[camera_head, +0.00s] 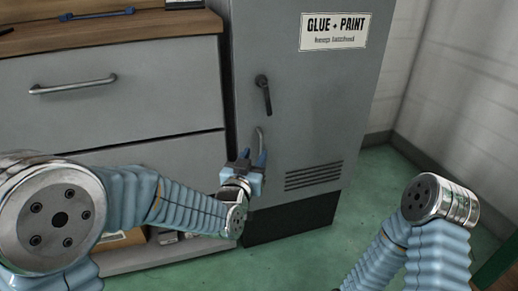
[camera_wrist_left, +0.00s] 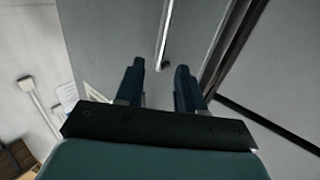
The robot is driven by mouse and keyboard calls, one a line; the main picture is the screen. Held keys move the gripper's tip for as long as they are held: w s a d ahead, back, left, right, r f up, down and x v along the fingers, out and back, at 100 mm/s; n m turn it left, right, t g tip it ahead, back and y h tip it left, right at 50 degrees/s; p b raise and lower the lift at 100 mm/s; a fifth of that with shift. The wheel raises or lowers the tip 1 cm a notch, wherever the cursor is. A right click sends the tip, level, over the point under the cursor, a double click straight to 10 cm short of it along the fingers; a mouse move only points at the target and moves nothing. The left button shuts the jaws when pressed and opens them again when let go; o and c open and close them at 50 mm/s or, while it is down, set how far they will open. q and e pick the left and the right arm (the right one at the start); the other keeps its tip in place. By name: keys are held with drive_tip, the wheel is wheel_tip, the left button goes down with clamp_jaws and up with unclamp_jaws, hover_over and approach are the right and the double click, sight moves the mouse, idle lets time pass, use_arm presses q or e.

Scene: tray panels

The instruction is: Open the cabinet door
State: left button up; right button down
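The grey cabinet door (camera_head: 310,120) with a "GLUE + PAINT" sign (camera_head: 334,31) looks shut. A dark lever handle (camera_head: 264,94) sits on its left side and points down. The silver bar (camera_wrist_left: 165,32) shows just beyond the fingertips, roughly in line with the gap. My right gripper is out of view.
A grey drawer unit (camera_head: 130,105) with a bar handle (camera_head: 72,85) and wooden top (camera_head: 110,32) stands left of the cabinet. An open lower shelf (camera_head: 150,258) is partly behind my left arm. Green floor (camera_head: 365,215) is clear right of the cabinet.

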sight(261, 145)
use_arm(q)
drive_tip(key=shift+x, duration=2.3)
clamp_jaws()
